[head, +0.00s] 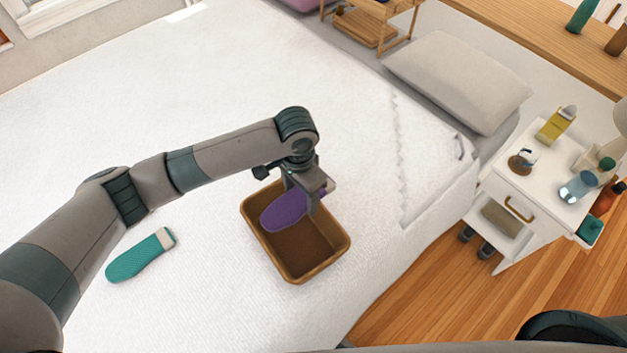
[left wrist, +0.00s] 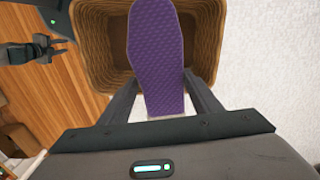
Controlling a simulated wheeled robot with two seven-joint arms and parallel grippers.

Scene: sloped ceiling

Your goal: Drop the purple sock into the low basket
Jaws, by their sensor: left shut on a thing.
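The purple sock (head: 287,210) is held in my left gripper (head: 311,197), over the low brown basket (head: 333,257) on the bed. In the left wrist view the sock (left wrist: 155,50) lies between the two fingers of my left gripper (left wrist: 160,82), with the woven basket (left wrist: 92,45) behind it. Whether the sock touches the basket floor is hard to tell. The basket's visible floor looks empty. What seems to be my right gripper (left wrist: 38,50) shows at the left wrist view's upper left; its opening is unclear.
A teal sock (head: 138,257) with a pale cuff lies on the white bed (head: 190,90), left of the basket. A grey pillow (head: 457,80) lies at the bed's upper right. A white nightstand (head: 530,190) with bottles and small items stands to the right, on the wooden floor (head: 420,290).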

